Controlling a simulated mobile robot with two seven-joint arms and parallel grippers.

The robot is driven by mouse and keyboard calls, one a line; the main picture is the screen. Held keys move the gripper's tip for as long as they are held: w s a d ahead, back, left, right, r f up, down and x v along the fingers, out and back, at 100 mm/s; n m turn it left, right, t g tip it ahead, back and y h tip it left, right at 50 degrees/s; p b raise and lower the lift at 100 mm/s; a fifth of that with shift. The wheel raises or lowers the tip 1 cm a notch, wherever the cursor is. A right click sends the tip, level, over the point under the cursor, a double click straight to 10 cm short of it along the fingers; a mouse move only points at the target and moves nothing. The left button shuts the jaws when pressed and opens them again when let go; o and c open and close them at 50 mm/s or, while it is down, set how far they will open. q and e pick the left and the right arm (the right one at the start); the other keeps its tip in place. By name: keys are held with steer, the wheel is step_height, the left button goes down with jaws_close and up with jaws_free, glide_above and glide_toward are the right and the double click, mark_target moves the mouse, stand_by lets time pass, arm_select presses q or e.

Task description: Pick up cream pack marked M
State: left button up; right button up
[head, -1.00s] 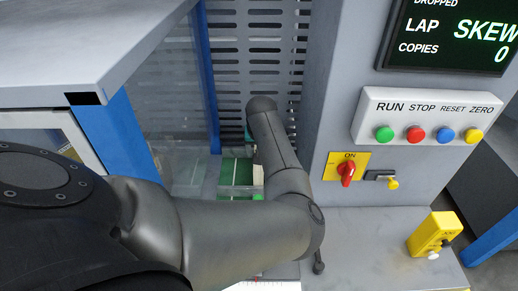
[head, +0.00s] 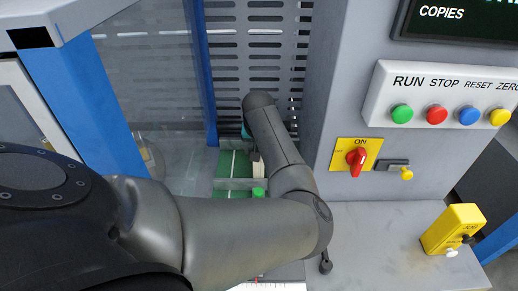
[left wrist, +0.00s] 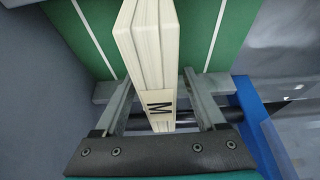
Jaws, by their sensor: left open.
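The cream pack marked M (left wrist: 150,60) stands between the two fingers of my left gripper (left wrist: 158,110) in the left wrist view. Its M label faces the camera. The fingers are open, with a gap on each side of the pack. In the head view a small cream piece of the pack (head: 258,170) shows beside my left arm. My left gripper is mostly hidden there behind the arm. My right gripper is in neither view.
A green surface with white lines (left wrist: 210,30) lies under the pack. A blue post (head: 198,75) and slotted grey panel (head: 250,60) stand behind. At right are a control panel (head: 440,105), a red switch (head: 356,157) and a yellow box (head: 452,230).

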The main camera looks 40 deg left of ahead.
arm_select(q)
steer(key=shift+f+p, duration=0.3)
steer(key=shift+p, duration=0.05)
stand_by(0.5)
steer(key=shift+c, duration=0.4)
jaws_close()
steer(key=shift+r, duration=0.1)
